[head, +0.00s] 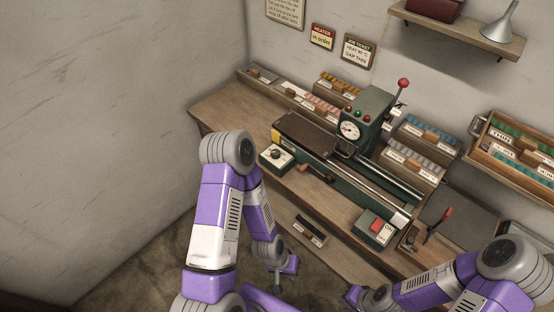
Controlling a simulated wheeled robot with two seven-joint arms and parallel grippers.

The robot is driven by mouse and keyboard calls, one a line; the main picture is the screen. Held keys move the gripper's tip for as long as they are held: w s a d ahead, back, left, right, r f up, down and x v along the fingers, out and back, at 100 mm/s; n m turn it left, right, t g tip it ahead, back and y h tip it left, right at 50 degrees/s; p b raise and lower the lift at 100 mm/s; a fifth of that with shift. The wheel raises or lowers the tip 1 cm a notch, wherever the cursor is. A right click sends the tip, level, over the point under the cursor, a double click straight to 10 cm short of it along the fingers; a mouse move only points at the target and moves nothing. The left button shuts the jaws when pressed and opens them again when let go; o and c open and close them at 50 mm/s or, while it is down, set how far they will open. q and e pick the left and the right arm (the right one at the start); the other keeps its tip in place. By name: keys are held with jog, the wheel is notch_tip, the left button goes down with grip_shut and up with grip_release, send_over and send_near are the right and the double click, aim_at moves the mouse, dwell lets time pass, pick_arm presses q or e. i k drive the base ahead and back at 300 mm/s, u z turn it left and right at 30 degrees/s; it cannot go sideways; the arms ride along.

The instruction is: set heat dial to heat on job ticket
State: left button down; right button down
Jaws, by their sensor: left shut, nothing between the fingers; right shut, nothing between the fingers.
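The job ticket (359,51) hangs on the back wall and seems to read "HEAT 90 °C, GAP THIN"; the small print is hard to read. The heat dial appears to be the black knob (276,154) on a pale-topped box at the left front of the machine; its setting is too small to read. A round gauge (350,130) sits on the green housing. My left gripper (280,279) is shut and empty, low in front of the bench, below the dial. My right gripper (350,300) is shut and empty at the bottom, away from the machine.
A "HEATER in order" sign (322,37) hangs left of the ticket. A red-knobbed lever (403,84) rises from the housing. Bins of rolls (427,138) stand behind. The bench's left end (225,108) is clear.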

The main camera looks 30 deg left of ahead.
aim_at(275, 154)
jog(key=z, duration=1.95)
jog(key=k, duration=1.2)
jog(key=u, duration=1.85)
jog(key=i, duration=0.25)
jog(key=u, duration=0.15)
